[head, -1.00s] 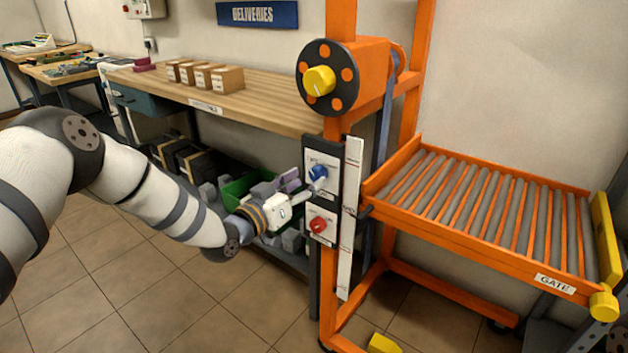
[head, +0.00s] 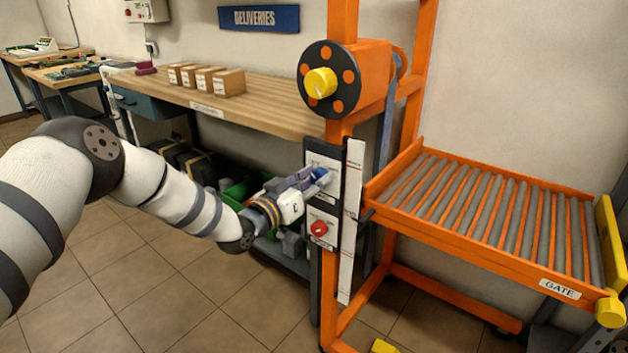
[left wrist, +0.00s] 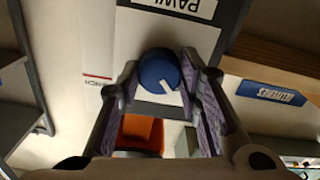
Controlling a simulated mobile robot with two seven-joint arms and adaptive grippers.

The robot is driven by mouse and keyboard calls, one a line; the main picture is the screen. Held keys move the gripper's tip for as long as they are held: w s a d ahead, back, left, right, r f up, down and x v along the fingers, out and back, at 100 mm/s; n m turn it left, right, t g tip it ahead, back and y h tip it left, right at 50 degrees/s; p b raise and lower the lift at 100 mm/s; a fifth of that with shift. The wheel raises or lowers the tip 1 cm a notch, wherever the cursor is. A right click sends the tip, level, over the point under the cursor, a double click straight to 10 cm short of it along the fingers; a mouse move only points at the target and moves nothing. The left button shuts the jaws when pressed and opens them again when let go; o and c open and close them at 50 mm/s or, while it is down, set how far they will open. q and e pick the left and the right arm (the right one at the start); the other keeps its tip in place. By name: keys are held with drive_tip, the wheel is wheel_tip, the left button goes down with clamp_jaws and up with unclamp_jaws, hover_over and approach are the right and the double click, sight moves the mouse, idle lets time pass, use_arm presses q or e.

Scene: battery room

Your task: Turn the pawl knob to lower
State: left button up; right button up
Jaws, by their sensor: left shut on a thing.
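The blue pawl knob (head: 321,175) sits on a white plate on the dark upright of the orange lift stand. In the left wrist view the knob (left wrist: 158,72) shows a white pointer line toward the lower right of the picture, and a label reading PAWL (left wrist: 180,5) appears upside down above it. My left gripper (head: 314,179) is shut on the knob. In the left wrist view its purple-padded fingers (left wrist: 160,76) lie on either side of it. The knob is partly hidden by the fingers in the head view. My right gripper is not in view.
A red knob (head: 319,228) is just below on the same upright. A yellow-hubbed wheel (head: 320,83) is above. The roller platform (head: 480,218) marked GATE extends right. A wooden bench (head: 250,107) with small boxes stands behind, a green bin (head: 236,193) beneath it.

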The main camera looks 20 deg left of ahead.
use_arm(q)
drive_tip(key=m+p, duration=0.1)
drive_tip(key=m, duration=0.3)
drive_tip(key=shift+r, duration=0.1)
drive_tip(key=m, duration=0.4)
drive_tip(key=shift+d+m+p, duration=0.1)
drive_tip(key=shift+m+p, duration=0.2)
drive_tip(key=shift+m, duration=0.1)
drive_tip(key=m, duration=0.4)
drive_tip(key=shift+m+p, duration=0.4)
drive_tip(key=shift+m, duration=2)
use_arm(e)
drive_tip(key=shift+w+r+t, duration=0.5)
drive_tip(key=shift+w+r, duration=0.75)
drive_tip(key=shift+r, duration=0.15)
use_arm(q)
drive_tip(key=o, duration=1.1)
drive_tip(key=shift+o, duration=0.2)
drive_tip(key=shift+s, duration=0.1)
